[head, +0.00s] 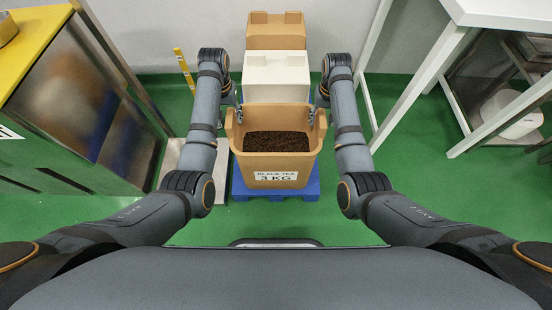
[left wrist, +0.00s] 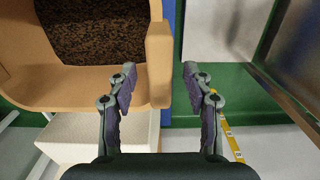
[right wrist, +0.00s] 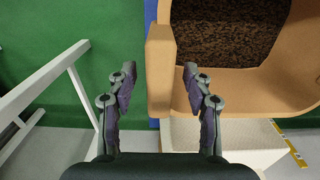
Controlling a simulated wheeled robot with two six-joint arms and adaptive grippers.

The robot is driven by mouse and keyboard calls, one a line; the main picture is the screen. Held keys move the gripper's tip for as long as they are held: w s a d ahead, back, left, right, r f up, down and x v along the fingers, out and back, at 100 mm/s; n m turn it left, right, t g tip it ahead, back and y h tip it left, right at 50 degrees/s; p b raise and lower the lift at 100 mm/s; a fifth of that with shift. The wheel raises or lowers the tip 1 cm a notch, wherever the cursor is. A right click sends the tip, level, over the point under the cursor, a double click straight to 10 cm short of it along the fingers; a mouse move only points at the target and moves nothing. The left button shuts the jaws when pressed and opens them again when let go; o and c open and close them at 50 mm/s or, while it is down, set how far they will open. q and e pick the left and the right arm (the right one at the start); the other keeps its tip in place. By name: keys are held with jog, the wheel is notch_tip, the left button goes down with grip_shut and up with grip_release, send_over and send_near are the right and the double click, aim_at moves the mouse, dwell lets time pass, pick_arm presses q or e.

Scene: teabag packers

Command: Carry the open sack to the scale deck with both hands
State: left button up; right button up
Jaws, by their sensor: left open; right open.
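The open sack (head: 275,166) is tan, labelled BLACK TEA 3 KG and filled with dark tea. It stands upright on a blue pallet (head: 240,190). My left gripper (head: 239,112) is open at the sack's left side; in the left wrist view a raised side tab of the sack (left wrist: 159,55) lies between its parted fingers. A pale flat plate, apparently the scale deck (head: 214,190), lies left of the pallet, partly hidden by my left arm.
A white block-shaped sack or box (head: 277,80) and another tan one (head: 276,25) stand behind the sack. A steel cabinet with yellow top (head: 40,45) is at left. A white table (head: 500,12) is at right. Green floor (head: 400,170) is clear at right.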

pick_arm(q)
jog(key=shift+f, duration=2.7)
pick_arm(e)
jog(key=shift+f, duration=2.7)
pick_arm(q)
grip_shut()
pick_arm(e)
grip_shut()
